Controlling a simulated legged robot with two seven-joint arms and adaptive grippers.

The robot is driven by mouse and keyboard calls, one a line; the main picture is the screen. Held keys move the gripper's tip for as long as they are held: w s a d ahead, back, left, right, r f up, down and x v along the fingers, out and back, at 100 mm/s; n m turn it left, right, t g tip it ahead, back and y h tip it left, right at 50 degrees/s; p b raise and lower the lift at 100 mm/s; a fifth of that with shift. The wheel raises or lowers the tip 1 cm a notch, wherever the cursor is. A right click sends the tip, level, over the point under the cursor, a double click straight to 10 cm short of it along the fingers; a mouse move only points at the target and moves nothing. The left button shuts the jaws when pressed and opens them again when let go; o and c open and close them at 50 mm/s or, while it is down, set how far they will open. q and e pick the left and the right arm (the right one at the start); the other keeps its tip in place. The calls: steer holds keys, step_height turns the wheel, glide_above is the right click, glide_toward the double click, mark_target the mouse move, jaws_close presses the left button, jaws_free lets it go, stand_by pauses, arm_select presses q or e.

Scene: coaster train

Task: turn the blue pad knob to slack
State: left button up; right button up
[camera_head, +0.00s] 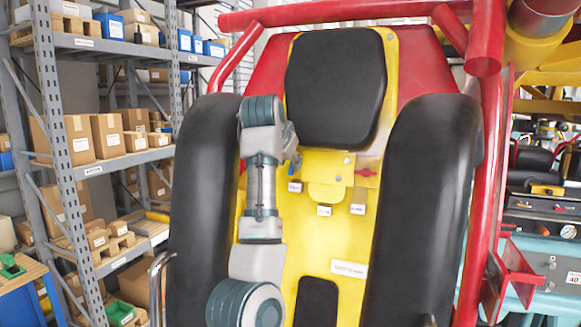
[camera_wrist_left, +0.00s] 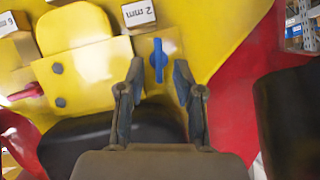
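The blue pad knob (camera_wrist_left: 158,52) is a slim blue handle on a yellow plate, standing lengthwise up and down in the left wrist view. My left gripper (camera_wrist_left: 158,72) is open, with one finger on each side of the knob and a visible gap to both. In the head view a bit of blue, likely the knob (camera_head: 297,161), shows beside my left gripper (camera_head: 291,146), which partly hides it. My right gripper is in neither view.
A black pad (camera_head: 335,85) is above, and black side bolsters (camera_head: 425,180) flank the seat. Red tubes (camera_head: 487,150) frame it. Shelves (camera_head: 95,160) stand at left.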

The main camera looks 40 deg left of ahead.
arm_select(q)
steer(key=v, duration=0.8)
steer(key=shift+s, duration=0.45)
